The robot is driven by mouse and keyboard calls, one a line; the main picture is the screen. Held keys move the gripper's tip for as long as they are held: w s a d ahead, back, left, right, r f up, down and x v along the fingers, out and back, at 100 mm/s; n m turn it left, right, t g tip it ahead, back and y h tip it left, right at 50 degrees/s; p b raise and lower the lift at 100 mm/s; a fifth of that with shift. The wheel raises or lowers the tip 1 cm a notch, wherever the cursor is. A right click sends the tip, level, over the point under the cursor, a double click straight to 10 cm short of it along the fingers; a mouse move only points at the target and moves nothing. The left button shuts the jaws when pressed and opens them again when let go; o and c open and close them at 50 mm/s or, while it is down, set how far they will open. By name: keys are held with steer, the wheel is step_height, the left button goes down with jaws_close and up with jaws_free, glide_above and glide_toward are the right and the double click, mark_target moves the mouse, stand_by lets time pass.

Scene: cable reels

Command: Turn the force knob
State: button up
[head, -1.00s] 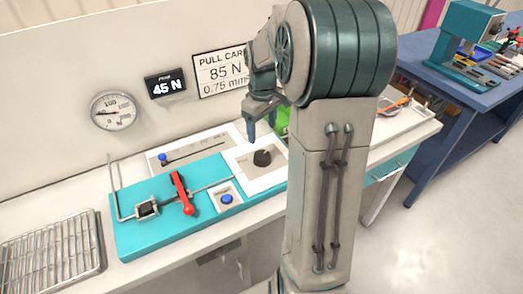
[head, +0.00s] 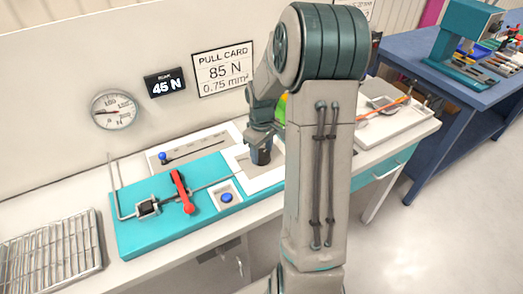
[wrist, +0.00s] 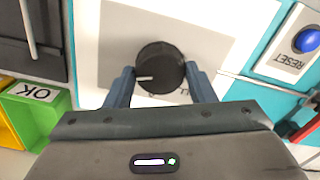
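The force knob (wrist: 160,67) is a round black dial on a white panel (wrist: 225,20) in the wrist view. Its white pointer mark points left in that view. My gripper (wrist: 160,72) is open, with one blue finger on each side of the knob and narrow gaps showing. In the head view my gripper (head: 261,154) is down at the panel and largely hides the knob. The dark display (head: 165,85) on the wall reads 45 N. The pull card (head: 223,73) reads 85 N and 0.75 mm².
A teal fixture (head: 150,235) with a red lever (head: 182,192) stands left of the panel. A blue reset button (wrist: 307,40) is near the knob. A green OK bin (wrist: 40,115) shows in the wrist view. A wire rack (head: 50,250) lies at far left.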

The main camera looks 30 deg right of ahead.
steer(key=c, duration=0.4)
steer(key=shift+c, duration=0.2)
steer(key=shift+m, duration=0.3)
steer(key=m+b, duration=0.1)
steer(key=m, duration=0.1)
steer(key=shift+m+b, duration=0.35)
steer(key=shift+m, duration=0.05)
steer(key=m+b, duration=0.1)
steer(key=m, duration=0.2)
steer(key=shift+m, duration=0.3)
steer(key=m+b, duration=0.1)
steer(key=m, duration=0.5)
steer(key=shift+m, duration=0.3)
steer(key=shift+r, duration=0.1)
steer(key=o, duration=1)
